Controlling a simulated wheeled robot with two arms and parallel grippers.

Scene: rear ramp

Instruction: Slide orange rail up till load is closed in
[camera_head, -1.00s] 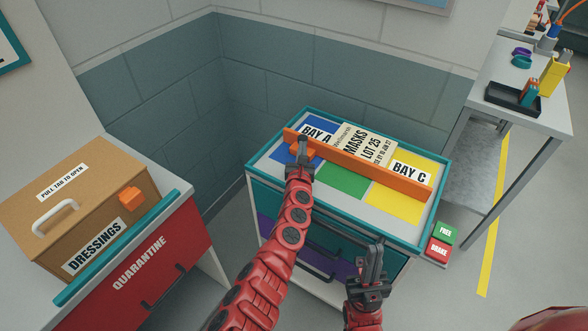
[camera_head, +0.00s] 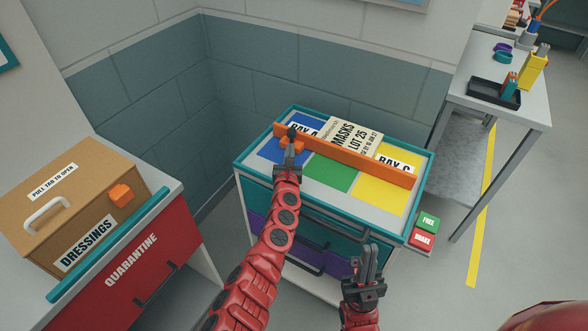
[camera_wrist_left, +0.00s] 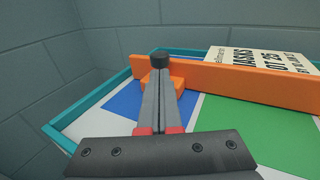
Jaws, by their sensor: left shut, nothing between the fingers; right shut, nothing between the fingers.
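The orange rail (camera_head: 345,158) lies across the top of the teal-edged cart (camera_head: 240,159), over the blue, green and yellow bays. It also shows in the left wrist view (camera_wrist_left: 245,82). The load, a cream box lettered MASKS LOT 25 (camera_head: 352,132), sits behind the rail's middle, partly hidden by it. My left gripper (camera_head: 291,135) is shut and empty at the rail's left part, by its orange block (camera_head: 298,147). In the left wrist view its fingertips (camera_wrist_left: 159,62) overlap the block and rail; contact is unclear. My right gripper (camera_head: 370,252) is shut and empty in front of the cart.
A brown DRESSINGS box (camera_head: 75,205) stands on the red QUARANTINE unit (camera_head: 150,255) at left. Green FREE (camera_head: 428,222) and red BRAKE (camera_head: 423,239) pads sit at the cart's right. A grey bench (camera_head: 530,105) stands at right. Walls close in behind the cart.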

